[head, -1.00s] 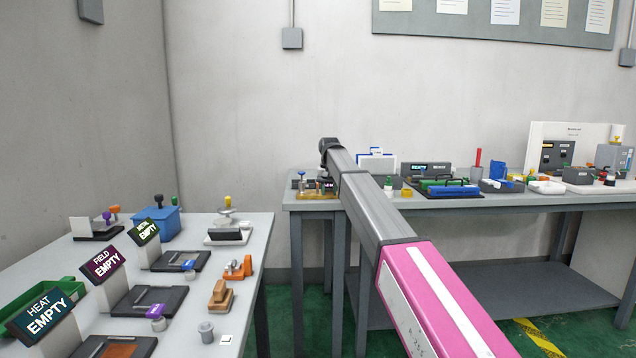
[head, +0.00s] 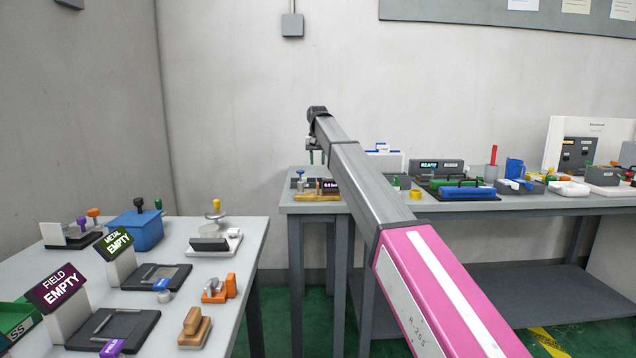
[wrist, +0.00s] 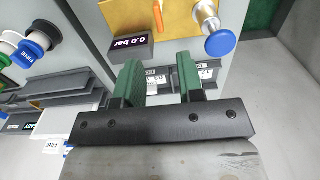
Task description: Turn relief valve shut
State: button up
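A wood-coloured board (head: 314,195) stands at the left end of the far table. It carries a blue knob on a silver stem (head: 300,174) and a dark display (head: 332,186). In the wrist view, the board (wrist: 185,18) shows with the blue knob (wrist: 221,43), a thin orange part (wrist: 158,15) and the display (wrist: 123,48) reading 0.0 bar. I cannot tell which part is the relief valve. My gripper (wrist: 162,80) is open and empty, its green fingers apart and clear of the knob. In the head view my gripper (head: 317,155) is above the board.
The far table (head: 480,206) holds a grey device with a lit display (head: 438,168), a blue-and-green tray and several other items to the right. A nearer table (head: 255,262) at the left holds signs, a blue box (head: 138,230) and small fixtures. Green floor lies between the tables.

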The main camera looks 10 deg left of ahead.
aim_at(318, 189)
notch_tip(318, 189, down, 9)
jog(key=shift+f, duration=0.15)
grip_shut()
